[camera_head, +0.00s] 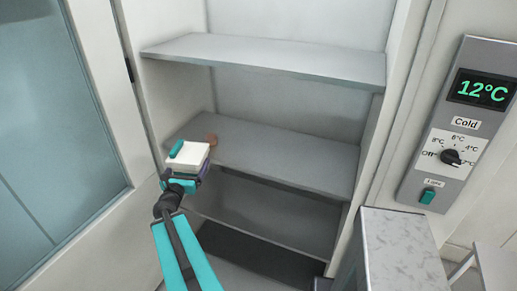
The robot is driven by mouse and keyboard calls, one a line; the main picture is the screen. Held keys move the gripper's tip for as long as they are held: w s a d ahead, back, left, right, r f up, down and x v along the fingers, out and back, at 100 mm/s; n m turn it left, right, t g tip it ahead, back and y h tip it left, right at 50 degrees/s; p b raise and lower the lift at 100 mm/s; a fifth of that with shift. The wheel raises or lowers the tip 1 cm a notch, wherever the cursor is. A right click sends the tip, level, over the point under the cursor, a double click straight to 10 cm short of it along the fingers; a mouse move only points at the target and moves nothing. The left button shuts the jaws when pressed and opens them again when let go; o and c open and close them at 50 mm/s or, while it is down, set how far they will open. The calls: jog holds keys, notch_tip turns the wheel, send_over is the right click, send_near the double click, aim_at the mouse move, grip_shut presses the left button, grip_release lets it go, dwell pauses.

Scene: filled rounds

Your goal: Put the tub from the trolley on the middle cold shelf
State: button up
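My gripper (208,147) reaches into the open cabinet from the lower left, at the left end of the middle shelf (285,153). Its white and teal hand hides most of what is in front of it. A small reddish-brown thing (213,139) shows just beyond the hand, at shelf height; it may be the tub, but too little shows to be sure. I cannot see the fingertips, nor whether they are shut on it, nor whether it touches the shelf. The visible rest of the middle shelf is bare.
A bare upper shelf (270,58) hangs above, and a lower shelf (270,212) lies below. A glass door (55,130) stands at the left. At right, a control panel (446,125) reads 12°C above a grey speckled top (398,245).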

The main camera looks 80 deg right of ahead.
jog(key=s+d+m+g+p, duration=0.1)
jog(key=s+d, duration=0.4)
jog(key=s, duration=1)
jog(key=s+d+f+m+g+p, duration=0.1)
jog(key=s+d+m+g+p, duration=0.1)
jog(key=s, duration=1.2)
jog(key=d+g+p, duration=0.1)
jog(key=d+g, duration=0.1)
jog(key=shift+s+d, duration=0.35)
